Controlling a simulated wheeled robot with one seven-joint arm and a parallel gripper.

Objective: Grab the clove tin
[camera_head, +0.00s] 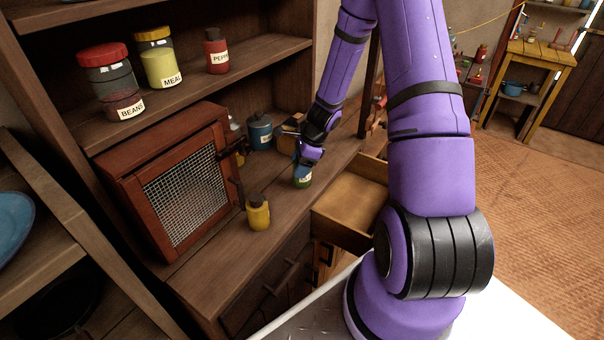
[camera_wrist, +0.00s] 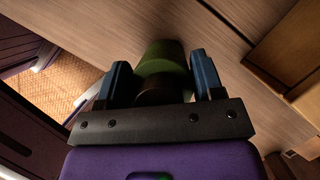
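A small green tin with a dark lid (camera_head: 303,180) stands on the cabinet's wooden counter, near its front edge. Its label is too small to read, so I cannot tell for sure that it is the clove tin. My gripper (camera_head: 306,168) is directly above it, pointing down. In the wrist view the green tin (camera_wrist: 166,55) lies between the two blue fingers of my gripper (camera_wrist: 162,78). The fingers are spread, one on each side of the tin; firm contact is not visible. The upper part of the tin is partly hidden by my gripper in the head view.
A yellow tin (camera_head: 258,213) and a blue canister (camera_head: 260,132) stand on the same counter. A red mesh-door box (camera_head: 180,190) is at left, its door hardware jutting out. An open drawer (camera_head: 345,208) sticks out below the tin. Jars line the shelf above.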

